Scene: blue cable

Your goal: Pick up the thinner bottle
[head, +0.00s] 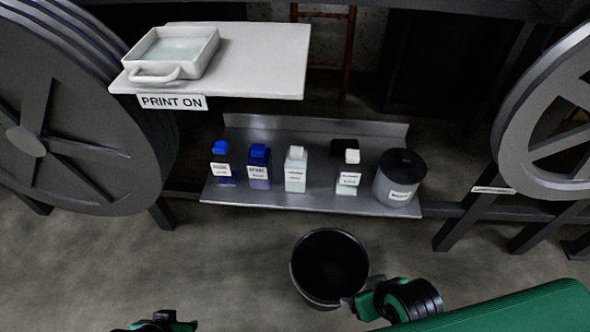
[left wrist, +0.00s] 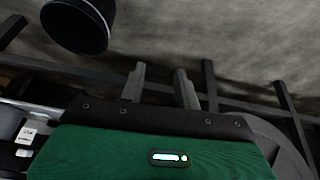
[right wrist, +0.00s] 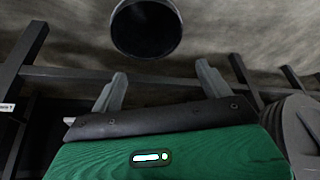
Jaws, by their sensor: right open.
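Several small bottles stand upright on a grey metal shelf (head: 300,202) in the head view. From the left they are a narrow blue-capped bottle (head: 221,164), a wider blue bottle (head: 259,167), a white bottle (head: 296,170) and a white-capped bottle (head: 350,173) with a dark upper part behind its cap. The leftmost looks the thinnest, though only slightly. My left gripper (left wrist: 161,80) is open and empty, low at the bottom of the head view. My right gripper (right wrist: 159,84) is open and empty, beside a black bin. Both grippers are well short of the shelf.
A grey lidded canister (head: 398,178) stands at the shelf's right end. The black bin (head: 329,267) stands on the floor before the shelf. A white upper board (head: 262,62) holds a white tray (head: 172,52). Large wheels (head: 75,110) flank both sides.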

